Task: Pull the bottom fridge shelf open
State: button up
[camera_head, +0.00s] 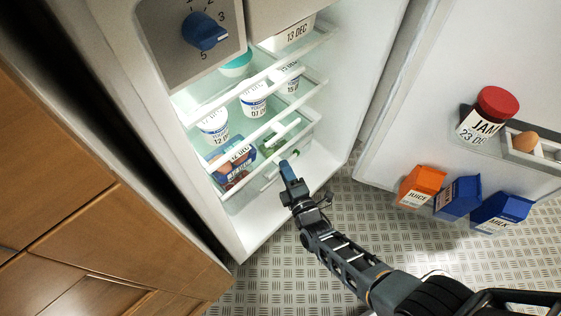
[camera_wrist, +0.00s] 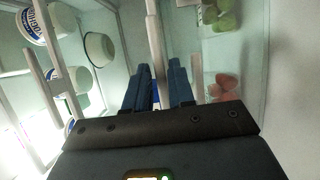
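The bottom fridge shelf (camera_head: 243,193) is a clear, pale bin low in the open fridge, with a light bar along its front. Inside are a blue package of dark red food (camera_head: 232,165) and green and pinkish items; these show in the wrist view as green items (camera_wrist: 222,15) and pinkish ones (camera_wrist: 222,86). My gripper (camera_head: 287,168) is at the right part of the shelf's front. In the wrist view my blue fingers (camera_wrist: 158,72) stand on either side of a pale bar (camera_wrist: 153,32), with little gap. Whether they press on it is unclear.
Upper shelves hold yogurt tubs (camera_head: 253,102). The open fridge door (camera_head: 390,160) at the right bears a jam jar (camera_head: 484,118), an egg (camera_head: 525,141) and several cartons (camera_head: 458,198). Wooden cabinets (camera_head: 80,190) stand at the left. Bare patterned floor (camera_head: 300,270) lies before the fridge.

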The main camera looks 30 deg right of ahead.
jog(key=shift+w+d+b, duration=0.1)
jog(key=shift+w+b, duration=0.45)
jog(key=shift+w, duration=1.5)
jog(key=shift+c, duration=0.2)
grip_shut()
